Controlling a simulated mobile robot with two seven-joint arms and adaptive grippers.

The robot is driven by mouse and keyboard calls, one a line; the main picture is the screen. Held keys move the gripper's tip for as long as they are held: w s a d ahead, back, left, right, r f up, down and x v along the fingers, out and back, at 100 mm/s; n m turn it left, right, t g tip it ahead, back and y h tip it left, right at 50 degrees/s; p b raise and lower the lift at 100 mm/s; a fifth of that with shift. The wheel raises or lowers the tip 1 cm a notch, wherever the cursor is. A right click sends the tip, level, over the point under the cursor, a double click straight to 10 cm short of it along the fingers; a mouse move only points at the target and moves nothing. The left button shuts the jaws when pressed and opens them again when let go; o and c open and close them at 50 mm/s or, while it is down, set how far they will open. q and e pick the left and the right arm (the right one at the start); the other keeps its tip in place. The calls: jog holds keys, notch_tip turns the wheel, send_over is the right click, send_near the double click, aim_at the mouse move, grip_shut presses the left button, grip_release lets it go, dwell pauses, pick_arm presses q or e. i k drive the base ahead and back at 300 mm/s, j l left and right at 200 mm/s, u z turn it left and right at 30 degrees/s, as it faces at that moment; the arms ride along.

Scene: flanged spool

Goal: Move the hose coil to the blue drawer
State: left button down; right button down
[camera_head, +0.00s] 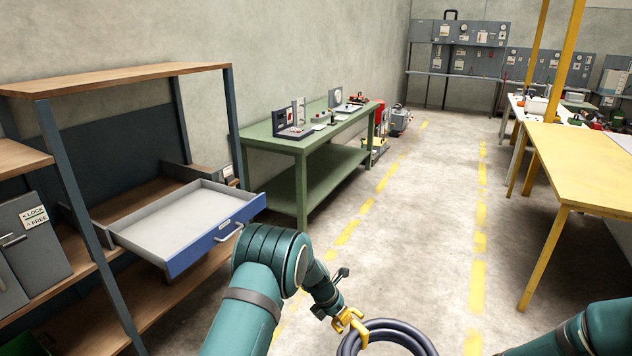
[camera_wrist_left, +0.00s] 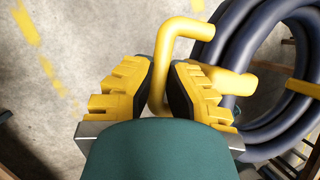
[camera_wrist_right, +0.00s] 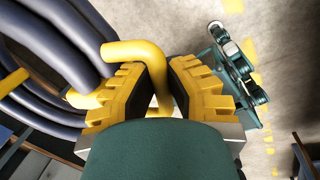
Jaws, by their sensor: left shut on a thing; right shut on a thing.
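The hose coil (camera_head: 392,328) is a dark grey ring with yellow handles, partly cut off at the bottom of the head view. My left gripper (camera_head: 346,320) is shut on a yellow handle (camera_wrist_left: 172,42) at the coil's left side. My right gripper (camera_wrist_right: 160,82) is shut on another yellow handle (camera_wrist_right: 128,52); the coil (camera_wrist_right: 48,42) lies left of it in the right wrist view. The right gripper is out of the head view. The blue drawer (camera_head: 216,241) is pulled out of the shelf at left, looks empty, and is apart from the coil.
The wooden shelf unit (camera_head: 130,78) has uprights beside the drawer. A green workbench (camera_head: 300,146) with devices stands behind it. A yellow table (camera_head: 580,165) stands at right. The concrete floor (camera_head: 410,215) between them, with yellow dashed lines, is clear.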

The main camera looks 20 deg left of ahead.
aim_at(186, 223)
jog(key=i+l+u, duration=0.1)
jog(key=i, duration=1.35)
jog(key=i+u, duration=0.25)
jog(key=i, duration=0.25)
jog(key=u, duration=1.55)
